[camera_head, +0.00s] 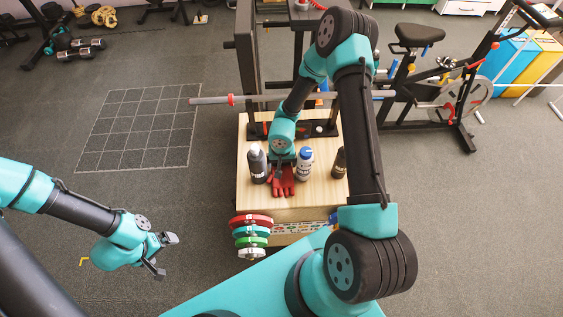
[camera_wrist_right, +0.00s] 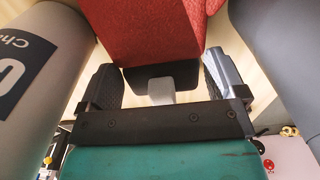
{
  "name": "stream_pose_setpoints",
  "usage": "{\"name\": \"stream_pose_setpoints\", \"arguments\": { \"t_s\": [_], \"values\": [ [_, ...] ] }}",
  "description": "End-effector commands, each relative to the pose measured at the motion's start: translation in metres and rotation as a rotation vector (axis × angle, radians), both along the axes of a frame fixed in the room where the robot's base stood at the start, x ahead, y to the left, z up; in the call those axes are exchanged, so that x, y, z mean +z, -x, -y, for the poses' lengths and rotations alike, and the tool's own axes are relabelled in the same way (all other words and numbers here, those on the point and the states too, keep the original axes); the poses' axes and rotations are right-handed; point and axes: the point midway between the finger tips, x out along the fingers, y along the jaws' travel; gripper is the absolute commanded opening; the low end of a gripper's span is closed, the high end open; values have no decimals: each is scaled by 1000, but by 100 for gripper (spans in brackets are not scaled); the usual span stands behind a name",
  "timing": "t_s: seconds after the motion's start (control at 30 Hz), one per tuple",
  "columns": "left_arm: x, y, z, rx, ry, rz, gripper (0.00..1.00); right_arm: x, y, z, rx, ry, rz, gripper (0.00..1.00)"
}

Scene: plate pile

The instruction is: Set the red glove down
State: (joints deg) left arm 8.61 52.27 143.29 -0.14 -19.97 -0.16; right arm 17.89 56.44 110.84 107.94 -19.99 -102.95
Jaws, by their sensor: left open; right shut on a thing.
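The red glove (camera_head: 283,185) is at the front part of the wooden box top (camera_head: 251,199), between two bottles. My right gripper (camera_head: 281,168) reaches down over it and is shut on it. In the right wrist view the red glove (camera_wrist_right: 150,32) fills the top middle, between the two fingers of my right gripper (camera_wrist_right: 162,85). I cannot tell whether the glove touches the wood. My left gripper (camera_head: 165,256) is open and empty, low over the floor at the left.
A dark bottle with a pale cap (camera_head: 257,166) stands left of the glove and a blue-capped bottle (camera_head: 304,164) right. Another dark bottle (camera_head: 340,161) stands farther right. Coloured weight plates (camera_head: 252,237) are piled in front of the box. A barbell (camera_head: 215,100) lies behind.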

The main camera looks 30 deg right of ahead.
Motion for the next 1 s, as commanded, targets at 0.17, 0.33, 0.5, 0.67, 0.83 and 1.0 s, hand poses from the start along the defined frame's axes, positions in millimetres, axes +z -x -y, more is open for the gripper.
{"name": "stream_pose_setpoints", "arguments": {
  "t_s": [0.17,0.33,0.5,0.67,0.83,1.0],
  "values": [
    [0,0,0,0,0,0,100,0,0,0,0,0,1,64],
    [0,0,0,0,0,0,100,-3,0,0,-1,0,0,64],
    [0,0,0,0,0,0,100,-2,0,0,-1,0,0,100],
    [0,0,0,0,0,0,100,-2,0,0,-1,0,0,100],
    [0,0,0,0,0,0,100,3,0,0,0,0,1,100],
    [0,0,0,0,0,0,100,20,-1,0,-1,0,3,100]
  ]
}}
